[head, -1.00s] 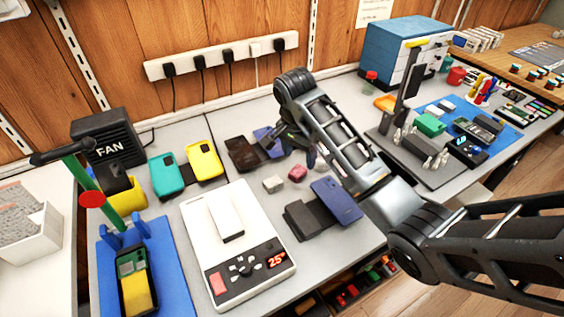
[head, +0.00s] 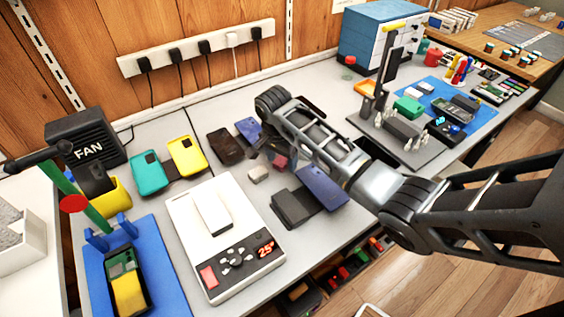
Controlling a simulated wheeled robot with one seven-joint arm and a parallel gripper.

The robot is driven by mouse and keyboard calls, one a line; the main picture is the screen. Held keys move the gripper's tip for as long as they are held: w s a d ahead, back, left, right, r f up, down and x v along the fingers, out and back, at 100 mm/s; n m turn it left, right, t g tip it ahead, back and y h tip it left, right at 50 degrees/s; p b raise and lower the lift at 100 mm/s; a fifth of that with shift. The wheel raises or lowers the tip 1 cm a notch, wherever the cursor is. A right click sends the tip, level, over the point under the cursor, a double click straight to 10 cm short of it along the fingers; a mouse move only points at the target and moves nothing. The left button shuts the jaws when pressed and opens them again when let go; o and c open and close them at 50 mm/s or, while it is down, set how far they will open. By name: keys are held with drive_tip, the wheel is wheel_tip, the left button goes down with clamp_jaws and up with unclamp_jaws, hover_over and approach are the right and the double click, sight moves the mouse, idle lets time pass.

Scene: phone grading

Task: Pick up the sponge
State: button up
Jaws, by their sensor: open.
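A small pinkish-red block (head: 281,161), which may be the sponge, lies on the grey bench in the middle. A small pale grey block (head: 258,174) lies just left and nearer; I cannot tell for sure which of the two is the sponge. My gripper (head: 268,153) points down at the end of the arm, right over the pinkish block, and partly hides it. Its jaws are open, and nothing shows held. The fingertips are dark and small, so I cannot tell whether they touch the block.
Dark phones (head: 225,146) lie behind left, and a blue phone (head: 323,188) and black case (head: 294,206) lie at the front right. A white scale (head: 190,262) stands front left. Coloured phone cases (head: 187,155) and a fan (head: 86,140) are farther left. A clamp stand (head: 396,140) is at right.

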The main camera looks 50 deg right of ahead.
sight(282, 159)
drive_tip(key=shift+c, duration=0.5)
drive_tip(key=c, duration=1.1)
drive_tip(key=shift+r, duration=0.5)
wheel_tip(282, 159, up, 2)
drive_tip(key=shift+r, duration=0.25)
drive_tip(key=s+d+r, duration=0.7)
drive_tip(key=s+d, duration=0.1)
drive_tip(key=shift+s+r, duration=0.25)
drive_tip(key=shift+s, duration=0.05)
drive_tip(key=shift+b, duration=0.3)
drive_tip(key=o, duration=0.5)
drive_tip(key=c, duration=0.4)
